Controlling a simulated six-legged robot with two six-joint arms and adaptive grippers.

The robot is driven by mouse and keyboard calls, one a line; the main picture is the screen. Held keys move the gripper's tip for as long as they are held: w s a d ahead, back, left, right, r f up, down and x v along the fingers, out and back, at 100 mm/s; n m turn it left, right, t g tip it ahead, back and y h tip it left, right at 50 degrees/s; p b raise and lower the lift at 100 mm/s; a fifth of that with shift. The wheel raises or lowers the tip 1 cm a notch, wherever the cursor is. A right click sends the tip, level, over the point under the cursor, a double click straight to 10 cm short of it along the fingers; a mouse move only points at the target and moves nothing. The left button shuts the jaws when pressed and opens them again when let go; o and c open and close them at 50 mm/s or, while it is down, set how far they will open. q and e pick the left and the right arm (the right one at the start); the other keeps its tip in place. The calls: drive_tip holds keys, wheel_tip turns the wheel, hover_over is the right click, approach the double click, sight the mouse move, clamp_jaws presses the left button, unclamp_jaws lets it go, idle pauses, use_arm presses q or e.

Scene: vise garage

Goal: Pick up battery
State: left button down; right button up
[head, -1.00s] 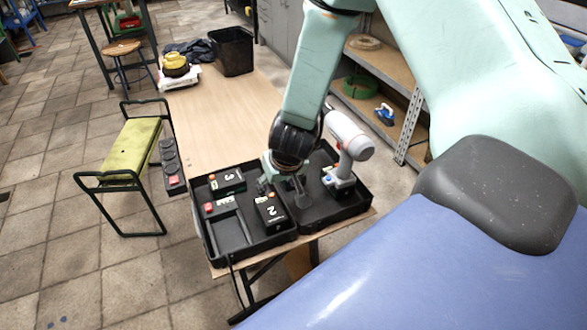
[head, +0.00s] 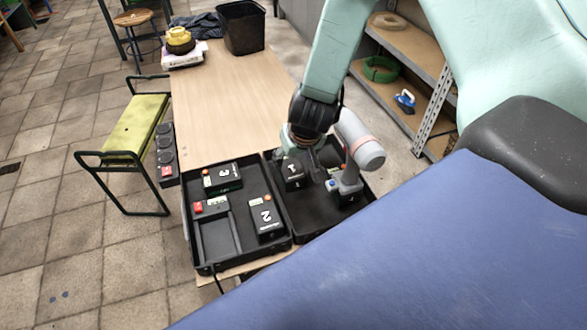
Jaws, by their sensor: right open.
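My right gripper (head: 316,165) is open and points down over the right black tray (head: 310,236). A black battery marked 1 (head: 291,177) lies by its fingers; I cannot tell whether it is between them. A battery marked 3 (head: 221,178) lies at the back of the left black tray (head: 195,249). A battery marked 2 (head: 266,217) lies in that tray's right part. A white and grey drill (head: 359,143) stands in the right tray, just right of the gripper. My left gripper is not in view.
The wooden table (head: 228,110) is clear behind the trays. A black bin (head: 242,28) and a yellow object (head: 179,40) stand at its far end. A green-topped bench (head: 135,125) is to the left, metal shelves (head: 400,68) to the right.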

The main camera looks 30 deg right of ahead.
sight(291, 166)
drive_tip(key=x, duration=0.1)
drive_tip(key=b+x, duration=0.1)
drive_tip(key=x, duration=0.1)
drive_tip(key=b+x, duration=0.1)
drive_tip(key=shift+w+a+f, duration=0.1)
drive_tip(key=shift+a+f, duration=0.15)
drive_tip(key=shift+f, duration=0.05)
drive_tip(key=shift+w+f+b, duration=0.1)
drive_tip(key=shift+f+b, duration=0.2)
drive_tip(key=shift+f, duration=0.05)
drive_tip(key=shift+w+d+f, duration=0.25)
drive_tip(key=shift+f, duration=0.1)
drive_tip(key=shift+r, duration=0.1)
drive_tip(key=shift+a+r, duration=0.1)
drive_tip(key=shift+c, duration=1.4)
drive_tip(key=c, duration=1)
drive_tip(key=shift+o, duration=0.2)
